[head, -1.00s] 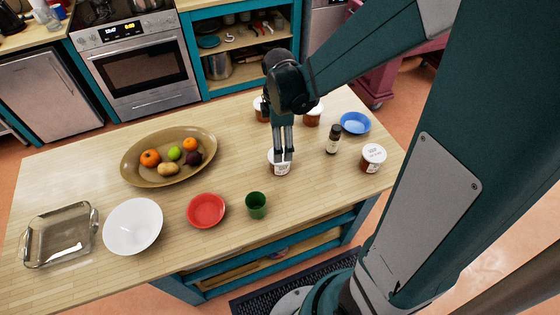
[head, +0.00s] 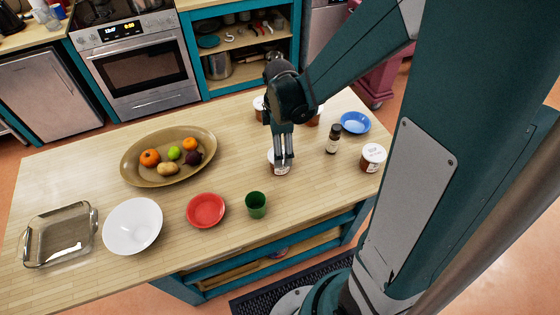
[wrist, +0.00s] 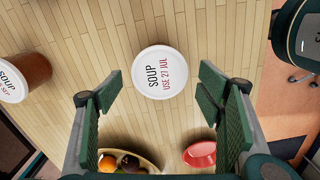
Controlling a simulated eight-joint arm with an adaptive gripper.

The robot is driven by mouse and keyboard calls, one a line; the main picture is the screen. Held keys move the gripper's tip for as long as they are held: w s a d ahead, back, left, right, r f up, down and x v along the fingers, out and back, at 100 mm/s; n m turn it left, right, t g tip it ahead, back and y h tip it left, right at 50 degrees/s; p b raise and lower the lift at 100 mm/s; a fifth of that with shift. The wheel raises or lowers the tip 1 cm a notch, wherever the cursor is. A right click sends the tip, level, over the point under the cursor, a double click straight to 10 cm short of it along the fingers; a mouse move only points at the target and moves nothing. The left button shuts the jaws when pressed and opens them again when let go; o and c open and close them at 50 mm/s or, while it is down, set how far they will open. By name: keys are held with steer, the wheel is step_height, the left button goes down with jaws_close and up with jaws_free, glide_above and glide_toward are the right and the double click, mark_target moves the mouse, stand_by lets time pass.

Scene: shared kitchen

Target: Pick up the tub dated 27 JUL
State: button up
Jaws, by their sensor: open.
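The tub dated 27 JUL (wrist: 160,72) has a white lid reading "SOUP USE 27 JUL" and stands upright on the wooden counter, beneath my gripper in the wrist view. It also shows in the head view (head: 279,170), partly hidden by the fingers. My gripper (wrist: 158,95) is open and empty, with one finger on each side of the lid as seen in the wrist view. In the head view my gripper (head: 283,157) points down over the tub. I cannot tell whether the fingertips are level with the lid.
Another soup tub (wrist: 25,72) stands left in the wrist view, its date partly legible. A lidded tub (head: 373,157), dark bottle (head: 333,140) and blue bowl (head: 355,122) stand right. A green cup (head: 256,205) and red bowl (head: 206,210) are in front; a fruit platter (head: 135,178) is left.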

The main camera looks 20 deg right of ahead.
steer(key=shift+d+f, duration=0.1)
steer(key=shift+f, duration=2)
steer(key=c, duration=1)
